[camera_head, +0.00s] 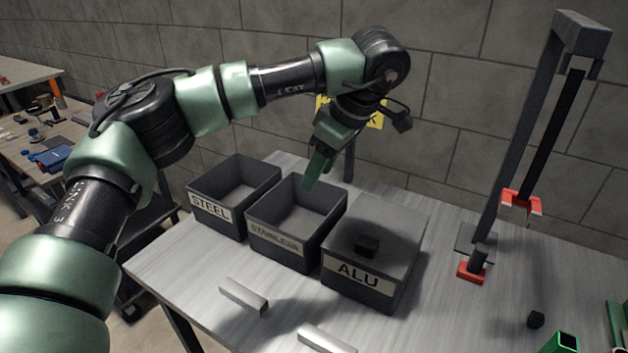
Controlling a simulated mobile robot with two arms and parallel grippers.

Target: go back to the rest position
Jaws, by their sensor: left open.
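My left arm reaches in from the left, across the upper middle of the view. Its left gripper (316,178) points down over the back of the middle bin, labelled STAINLESS (276,241). The green fingers overlap in this view, so the gap between them is hard to see. The gripper is open, and nothing shows held in it.
The STEEL bin (211,210) and ALU bin (358,277) flank the middle bin. A dark block (367,245) shows in the ALU bin. Two metal bars (243,296) (325,340) lie in front. A dark stand with red clamps (520,205) rises right.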

